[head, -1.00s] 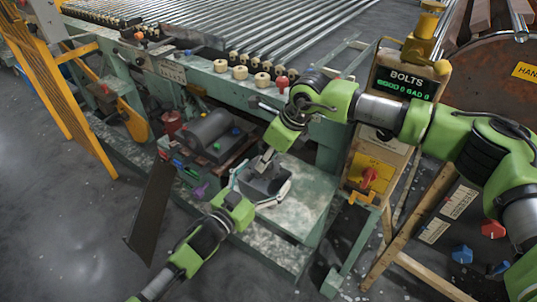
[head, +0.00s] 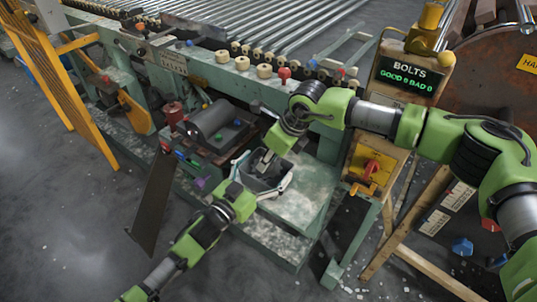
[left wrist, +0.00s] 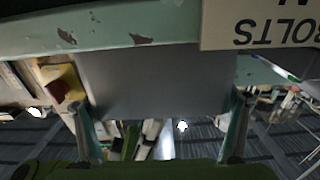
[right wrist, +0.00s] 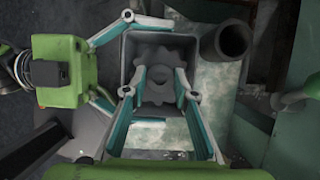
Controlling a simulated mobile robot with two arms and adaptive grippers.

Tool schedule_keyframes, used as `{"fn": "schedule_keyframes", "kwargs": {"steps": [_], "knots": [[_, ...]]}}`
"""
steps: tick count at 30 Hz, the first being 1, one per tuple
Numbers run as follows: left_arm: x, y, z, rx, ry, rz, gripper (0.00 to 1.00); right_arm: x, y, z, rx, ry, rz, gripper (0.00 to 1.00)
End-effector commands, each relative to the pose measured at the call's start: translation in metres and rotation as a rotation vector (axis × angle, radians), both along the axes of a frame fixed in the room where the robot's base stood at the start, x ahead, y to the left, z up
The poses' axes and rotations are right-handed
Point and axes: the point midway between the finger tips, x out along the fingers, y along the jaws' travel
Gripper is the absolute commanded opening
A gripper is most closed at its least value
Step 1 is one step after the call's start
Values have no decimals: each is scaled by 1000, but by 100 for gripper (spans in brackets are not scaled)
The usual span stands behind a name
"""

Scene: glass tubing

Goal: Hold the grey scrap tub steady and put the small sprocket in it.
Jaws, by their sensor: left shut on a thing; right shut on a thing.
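The grey scrap tub (head: 262,186) stands on the pale green, worn low shelf. My left gripper (head: 263,194) is shut on it, one finger along each side. In the left wrist view the tub's plain grey wall (left wrist: 155,85) fills the space between the fingers. My right gripper (head: 265,162) points down over the tub's opening. In the right wrist view its fingers (right wrist: 160,85) are shut on the small grey sprocket (right wrist: 158,62), whose toothed outline lies within the tub's rim. I cannot tell how far the sprocket is above the tub floor.
A dark tube or cup (right wrist: 233,40) stands close beside the tub. The green conveyor frame (head: 245,85) runs behind. A BOLTS counter post (head: 405,75) with a yellow switch box stands at right. Bare shelf (head: 310,190) lies right of the tub.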

Motion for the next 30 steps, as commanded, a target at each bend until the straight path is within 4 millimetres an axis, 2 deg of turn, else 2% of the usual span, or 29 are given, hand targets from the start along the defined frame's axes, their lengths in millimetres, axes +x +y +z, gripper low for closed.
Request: {"fn": "schedule_keyframes", "kwargs": {"steps": [14, 15, 16, 26, 30], "knots": [[0, 0, -1, 0, 3, 0, 66, 0, 0, -6, 1, -2, 1, 0], [0, 0, -1, 0, 3, 0, 66, 0, 0, -6, 1, -2, 1, 36], [0, 0, -1, 0, 3, 0, 66, 0, 0, -6, 1, -2, 1, 44], [0, 0, -1, 0, 3, 0, 66, 0, 0, -7, -1, 1, 0, 46], [0, 0, -1, 0, 3, 0, 66, -2, -3, 2, 0, -1, 0, 46]]}}
